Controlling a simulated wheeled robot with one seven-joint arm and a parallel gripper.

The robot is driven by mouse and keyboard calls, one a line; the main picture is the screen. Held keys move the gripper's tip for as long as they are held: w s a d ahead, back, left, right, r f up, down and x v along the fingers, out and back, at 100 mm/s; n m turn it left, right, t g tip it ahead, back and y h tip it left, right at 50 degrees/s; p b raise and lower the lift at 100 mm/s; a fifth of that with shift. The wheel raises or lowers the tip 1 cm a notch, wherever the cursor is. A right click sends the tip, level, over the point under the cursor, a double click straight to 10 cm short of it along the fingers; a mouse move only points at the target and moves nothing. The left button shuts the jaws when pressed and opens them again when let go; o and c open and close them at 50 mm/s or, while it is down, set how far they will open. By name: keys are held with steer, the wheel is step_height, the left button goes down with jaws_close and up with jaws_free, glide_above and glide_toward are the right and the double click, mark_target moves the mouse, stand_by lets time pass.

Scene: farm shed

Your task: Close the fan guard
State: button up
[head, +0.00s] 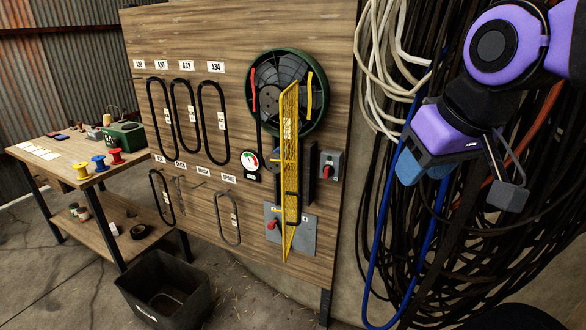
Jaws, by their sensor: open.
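The yellow mesh fan guard (289,165) stands swung out from the wooden board, seen nearly edge-on. A dark handle shows on its lower part. Behind it is the round dark green fan (270,92), with a red strip and a yellow strip on its face. The guard hides part of the fan and of the grey plate (303,233) below. My gripper (457,185) is at the right, well apart from the guard, in front of the hanging cables. It is open, with nothing seen between its fingers.
A grey switch box (329,163) with a red knob sits right of the guard. Black loops (186,118) hang at the board's left. A black bin (166,290) stands on the floor below. A workbench (62,168) with spools is far left. Cables (450,250) hang thickly at right.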

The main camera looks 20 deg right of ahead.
steer(key=shift+w+f, duration=0.15)
steer(key=shift+w, duration=0.05)
steer(key=c, duration=0.3)
steer(key=w+f+m+g+y, duration=0.1)
steer(key=w+f+m+g, duration=0.1)
steer(key=w, duration=0.1)
steer(key=w+a+f+m+g+y, duration=0.1)
steer(key=w+f+m+g+y, duration=0.1)
steer(key=w+f, duration=0.1)
steer(key=shift+a+f+g, duration=0.1)
steer(key=shift+g, duration=0.3)
jaws_close()
steer(key=w+d+f+m+t+y, duration=0.3)
steer(key=w+d+f+m+y, duration=0.2)
steer(key=w+f+m+y, duration=0.35)
steer(key=w+d+f+m+t+y, duration=0.2)
steer(key=w+d+f+m+y, duration=0.3)
steer(key=w+f+m, duration=0.6)
steer(key=w+a+f+n, duration=0.1)
steer(key=w+a, duration=0.2)
steer(key=a, duration=1)
steer(key=shift+n, duration=0.35)
